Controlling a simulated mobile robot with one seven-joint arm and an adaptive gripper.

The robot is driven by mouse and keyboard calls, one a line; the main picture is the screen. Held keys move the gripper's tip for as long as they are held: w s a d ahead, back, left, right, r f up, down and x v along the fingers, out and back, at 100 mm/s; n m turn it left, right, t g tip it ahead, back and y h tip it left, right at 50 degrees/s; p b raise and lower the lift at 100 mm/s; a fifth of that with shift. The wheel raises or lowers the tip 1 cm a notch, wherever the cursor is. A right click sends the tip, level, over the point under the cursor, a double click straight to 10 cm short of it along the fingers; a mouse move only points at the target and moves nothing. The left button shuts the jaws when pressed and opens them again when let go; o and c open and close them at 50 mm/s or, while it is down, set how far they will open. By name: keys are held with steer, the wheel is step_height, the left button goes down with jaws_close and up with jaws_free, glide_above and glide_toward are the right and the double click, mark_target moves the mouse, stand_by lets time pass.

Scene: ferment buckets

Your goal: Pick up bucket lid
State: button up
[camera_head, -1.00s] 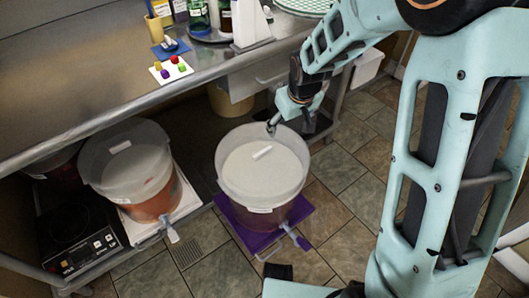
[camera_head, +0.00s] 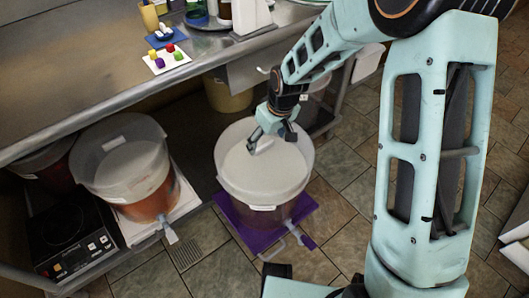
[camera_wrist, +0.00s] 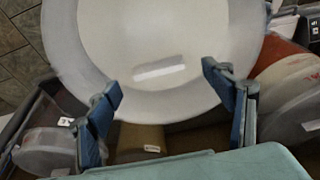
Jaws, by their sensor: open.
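The bucket lid (camera_head: 250,165) is a pale round disc with a white bar handle (camera_head: 264,145). It sits within the rim of the translucent bucket (camera_head: 262,195) on the floor. In the wrist view the lid (camera_wrist: 150,30) fills the upper middle, and its bar handle (camera_wrist: 160,72) shows between my fingers. My gripper (camera_head: 270,141) is open above the far part of the lid, close over the handle. In the wrist view its blue fingers (camera_wrist: 162,82) stand apart on either side of the handle. I cannot tell the exact height gap. Nothing is held.
A purple mat (camera_head: 233,214) lies under the bucket. A second lidded bucket (camera_head: 120,160) stands on a white stand at left, beside a black hot plate (camera_head: 65,232). The steel counter (camera_head: 90,70) edge overhangs behind. Tiled floor (camera_head: 345,215) is free at right.

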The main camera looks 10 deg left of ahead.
mark_target(265, 145)
steer(key=b+x, duration=0.1)
steer(key=x, duration=0.2)
steer(key=shift+w+a+f, duration=0.1)
steer(key=shift+w+f, duration=0.15)
steer(key=shift+f, duration=0.05)
steer(key=shift+r, duration=0.1)
steer(key=c, duration=1.5)
